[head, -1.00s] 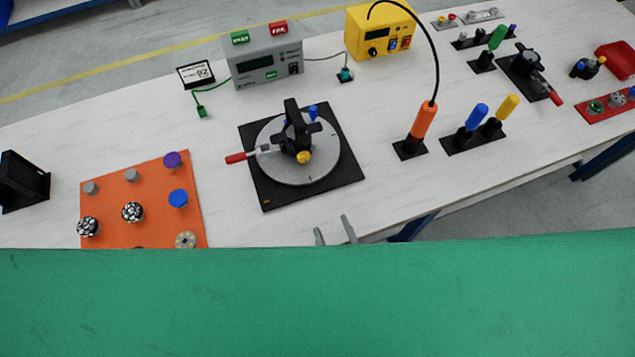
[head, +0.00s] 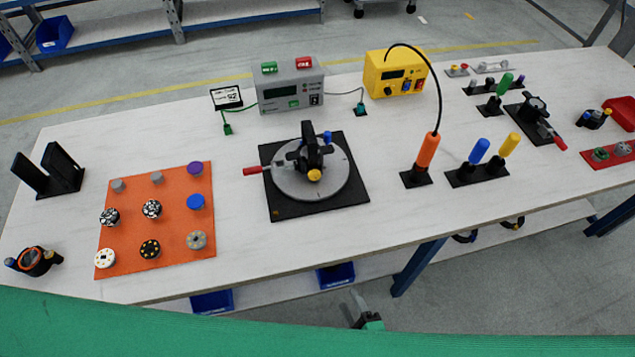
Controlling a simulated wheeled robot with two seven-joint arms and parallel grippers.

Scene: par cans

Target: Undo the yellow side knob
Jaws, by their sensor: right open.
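A black fixture (head: 312,152) stands on a grey round turntable (head: 335,181) on a black square base plate (head: 335,199), near the middle of the table. The yellow side knob (head: 314,175) sits on its near side, and a blue knob (head: 327,137) on its far side. A red-handled lever (head: 253,171) points left from it. My right gripper (head: 354,304) is open and empty, in front of the table's near edge and well short of the knob. My left gripper is not in view.
An orange mat (head: 128,224) with several round parts lies left of the base plate. Upright orange (head: 428,150), blue (head: 479,151) and yellow (head: 510,144) handled tools stand to the right. Grey (head: 290,91) and yellow (head: 395,80) boxes stand behind. The table between fixture and near edge is clear.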

